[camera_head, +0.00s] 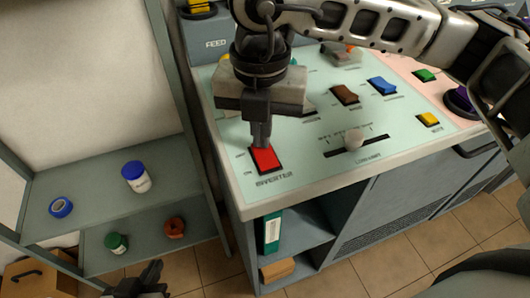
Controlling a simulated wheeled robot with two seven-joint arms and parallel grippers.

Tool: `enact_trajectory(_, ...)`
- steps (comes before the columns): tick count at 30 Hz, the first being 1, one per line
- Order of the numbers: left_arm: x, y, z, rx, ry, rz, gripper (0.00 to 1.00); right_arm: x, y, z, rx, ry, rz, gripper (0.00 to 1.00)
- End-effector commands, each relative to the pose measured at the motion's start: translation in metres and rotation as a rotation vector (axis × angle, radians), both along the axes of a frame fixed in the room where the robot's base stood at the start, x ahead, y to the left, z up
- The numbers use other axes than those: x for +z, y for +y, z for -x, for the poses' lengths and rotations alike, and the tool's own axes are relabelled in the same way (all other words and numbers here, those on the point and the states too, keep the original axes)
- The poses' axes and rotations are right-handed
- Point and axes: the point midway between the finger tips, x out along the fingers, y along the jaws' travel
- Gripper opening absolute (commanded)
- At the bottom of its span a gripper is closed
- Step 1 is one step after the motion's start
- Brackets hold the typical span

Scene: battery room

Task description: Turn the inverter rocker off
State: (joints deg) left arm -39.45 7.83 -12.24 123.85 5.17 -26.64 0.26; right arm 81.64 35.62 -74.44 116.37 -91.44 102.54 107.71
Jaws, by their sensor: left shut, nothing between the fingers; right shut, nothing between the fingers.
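The inverter rocker (266,159) is a red switch in a black frame at the front left corner of the pale green panel (308,172), with the label INVERTER below it. My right gripper (261,145) comes in from above, pointing down, shut and empty. Its fingertips are at the far edge of the red rocker and cover part of it; I cannot tell whether they touch. Which way the rocker is tilted is hard to tell. My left gripper (137,282) is at the bottom left, low beside the shelf, shut and empty.
A slider (354,139), a brown rocker (345,95), a blue rocker (382,86) and yellow (428,119) and green (425,75) switches share the console top. My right arm crosses above it. A shelf (92,198) at left holds a blue-capped jar (136,177) and tape (61,207).

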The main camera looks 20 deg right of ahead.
Motion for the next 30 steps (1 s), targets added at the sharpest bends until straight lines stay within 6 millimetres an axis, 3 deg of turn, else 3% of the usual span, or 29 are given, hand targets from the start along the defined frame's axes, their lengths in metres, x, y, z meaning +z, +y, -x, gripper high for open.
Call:
enact_trajectory(16,-0.004,0.0,0.0,0.0,0.0,0.0,0.0,-0.004,0.0,0.001,0.001,0.002,0.0,0.0)
enact_trajectory(30,0.017,0.0,0.0,0.0,0.0,0.0,0.0,0.033,0.0,0.0,0.0,0.0,-0.001,0.0)
